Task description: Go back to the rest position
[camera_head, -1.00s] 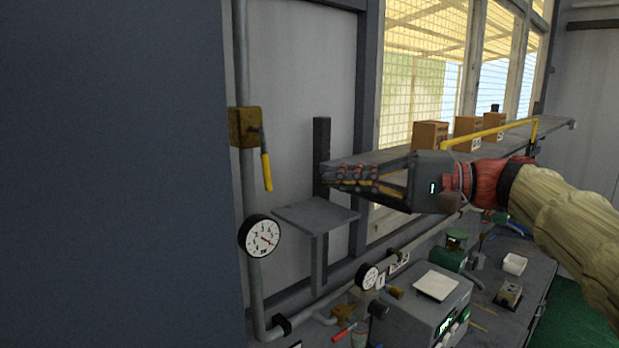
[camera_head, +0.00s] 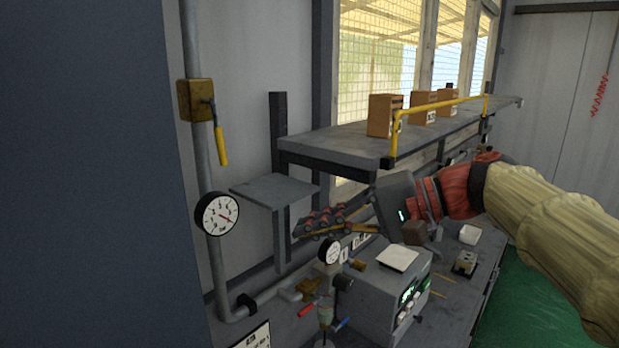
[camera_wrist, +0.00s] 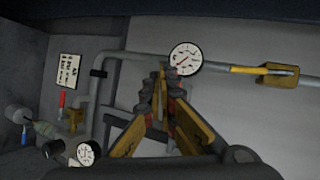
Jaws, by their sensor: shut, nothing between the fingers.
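My gripper (camera_head: 305,229) is shut and empty in the head view. It points left, below the shelf and in front of the lower wall pipe, over the bench. My arm comes in from the right in a tan sleeve. In the wrist view my gripper's fingers (camera_wrist: 160,80) meet at their tips, with nothing between them. The valve block (camera_head: 195,100) on the upright pipe has a yellow lever (camera_head: 221,146) hanging down. In the wrist view the yellow lever (camera_wrist: 247,70) lies sideways at the right. A round gauge (camera_head: 217,214) sits on the pipe below the valve.
A shelf (camera_head: 345,142) with cardboard boxes (camera_head: 384,115) and a yellow rail (camera_head: 440,104) runs above my gripper. A small grey bracket plate (camera_head: 275,190) is left of it. A grey instrument box (camera_head: 375,295), small valves and a second gauge (camera_head: 330,251) stand below. A dark panel (camera_head: 85,180) fills the left.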

